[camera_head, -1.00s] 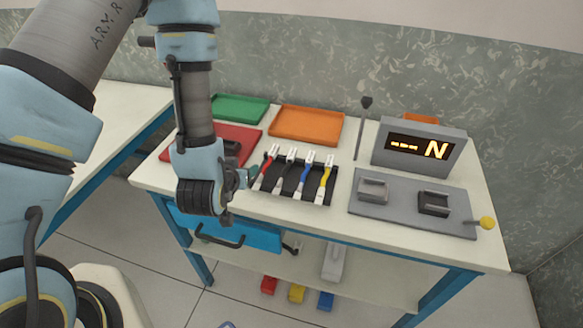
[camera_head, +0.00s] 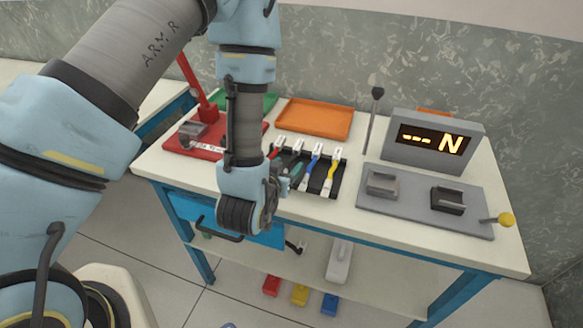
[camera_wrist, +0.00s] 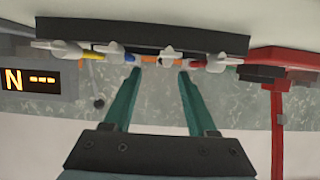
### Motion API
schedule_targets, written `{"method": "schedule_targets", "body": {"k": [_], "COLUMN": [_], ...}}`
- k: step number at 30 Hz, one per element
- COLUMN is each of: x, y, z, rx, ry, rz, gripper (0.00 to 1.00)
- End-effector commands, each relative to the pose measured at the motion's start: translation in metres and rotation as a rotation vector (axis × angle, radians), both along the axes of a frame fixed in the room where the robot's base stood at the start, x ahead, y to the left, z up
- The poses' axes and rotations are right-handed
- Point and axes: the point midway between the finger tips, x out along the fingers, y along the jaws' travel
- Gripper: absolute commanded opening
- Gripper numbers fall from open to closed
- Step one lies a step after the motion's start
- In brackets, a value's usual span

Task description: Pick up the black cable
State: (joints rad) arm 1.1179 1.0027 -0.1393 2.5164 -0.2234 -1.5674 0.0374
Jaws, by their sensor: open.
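The black cable (camera_head: 294,156) lies in the black rack (camera_head: 337,190), between the red cable (camera_head: 275,151) and the blue cable (camera_head: 311,168). Its pale end shows, while my gripper hides its lower part. My gripper (camera_head: 288,184) is at the front left of the rack, over the near ends of the red and black cables. In the wrist view my gripper (camera_wrist: 160,72) is open, with its two teal fingers apart. The black cable's end (camera_wrist: 169,53) shows between and just beyond the fingertips. I cannot tell whether they touch it.
The yellow cable (camera_head: 331,171) is at the rack's right end. A grey plate (camera_head: 412,208) with two blocks and a yellow-knobbed lever lies at the right, before a display (camera_head: 432,140). A red stand (camera_head: 205,108) is behind my arm at left; an orange tray (camera_head: 315,118) is behind the rack.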

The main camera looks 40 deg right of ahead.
Motion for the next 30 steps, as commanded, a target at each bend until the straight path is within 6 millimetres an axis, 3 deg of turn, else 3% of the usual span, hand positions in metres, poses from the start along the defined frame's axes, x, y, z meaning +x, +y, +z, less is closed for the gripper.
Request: {"method": "schedule_targets", "body": {"k": [12, 21, 30], "x": [0.029, 0.032, 0.032], "y": [-0.035, -0.040, -0.040], "z": [-0.012, -0.017, -0.016], "rx": [0.000, 0.001, 0.001], "ry": [0.000, 0.001, 0.001], "rz": [-0.001, -0.001, -0.001], "gripper": [0.57, 0.57, 0.26]}}
